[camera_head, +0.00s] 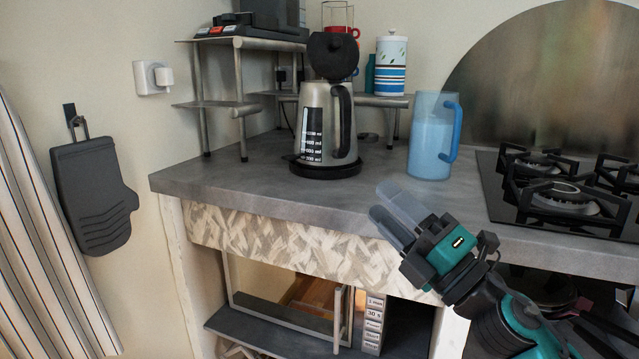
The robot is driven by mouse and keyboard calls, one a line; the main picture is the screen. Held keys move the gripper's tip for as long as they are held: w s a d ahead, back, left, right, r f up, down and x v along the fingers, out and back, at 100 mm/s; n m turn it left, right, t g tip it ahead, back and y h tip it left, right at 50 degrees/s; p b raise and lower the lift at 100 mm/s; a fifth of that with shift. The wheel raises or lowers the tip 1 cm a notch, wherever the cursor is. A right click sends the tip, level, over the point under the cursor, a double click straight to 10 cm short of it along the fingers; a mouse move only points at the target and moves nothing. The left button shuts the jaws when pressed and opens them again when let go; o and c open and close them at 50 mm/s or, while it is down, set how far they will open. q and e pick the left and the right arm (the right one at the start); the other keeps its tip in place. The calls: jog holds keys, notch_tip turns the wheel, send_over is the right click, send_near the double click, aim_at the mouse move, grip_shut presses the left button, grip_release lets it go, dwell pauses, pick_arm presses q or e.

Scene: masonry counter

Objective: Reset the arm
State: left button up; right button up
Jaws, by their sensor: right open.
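My right gripper (393,211) is in front of the counter's front edge, at the lower right, with its arm coming in from the lower right corner. Its two pale fingers point up and left, are apart, and hold nothing. It is below and a little left of the blue pitcher (431,140), not touching it. My left gripper is not in view.
A steel kettle (318,120) with its black lid tilted up stands on its base on the grey counter (250,185). A gas hob (560,200) is at the right. A shelf rack (215,104) stands behind. A dark oven mitt (92,195) hangs on the left wall.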

jog(key=s+d+f+m+t+h, duration=0.1)
jog(key=s+d+f+m+h, duration=0.1)
jog(key=f+m+h, duration=0.5)
jog(key=s+d+f+m+h, duration=0.2)
jog(key=f+m+h, duration=0.2)
jog(key=f+m, duration=0.75)
jog(key=s+f+m+g+h, duration=0.2)
jog(key=s+f+m+g, duration=0.6)
jog(key=s+f, duration=0.75)
pick_arm(q)
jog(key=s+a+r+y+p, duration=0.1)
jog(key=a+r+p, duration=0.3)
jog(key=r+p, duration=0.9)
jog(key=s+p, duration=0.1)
jog(key=p, duration=0.6)
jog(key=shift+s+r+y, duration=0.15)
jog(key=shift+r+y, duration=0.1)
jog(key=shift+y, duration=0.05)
pick_arm(e)
jog(key=d+r+m+t+h, duration=0.1)
jog(key=d+r, duration=0.3)
jog(key=r, duration=0.7)
jog(key=shift+s+r, duration=0.15)
jog(key=shift+r, duration=0.15)
